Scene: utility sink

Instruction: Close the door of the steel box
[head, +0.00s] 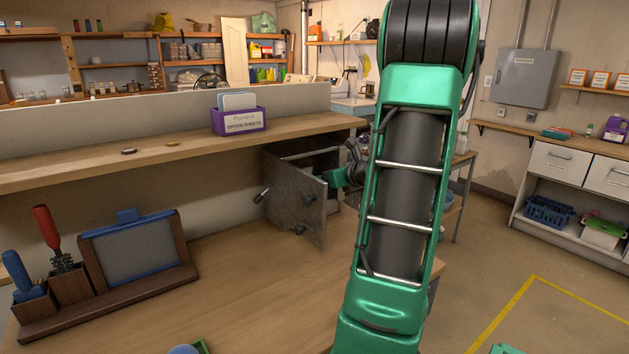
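The steel box (316,151) stands under the right end of the raised wooden shelf, on the lower worktop. Its dark grey door (296,198) stands open, swung out toward me, with dark knobs or fittings on its face. The inside of the box shows only as a narrow strip above and behind the door. My gripper (337,178) is at the right edge of the door, beside the box. Much of it is hidden behind my green arm, so I cannot tell whether it touches the door or how its fingers stand.
A purple holder with papers (238,121) stands on the raised shelf (75,168). A wooden rack (110,295) with brushes and a framed screen is at the lower left. The worktop (240,285) before the door is clear. A wall cabinet (525,78) hangs far right.

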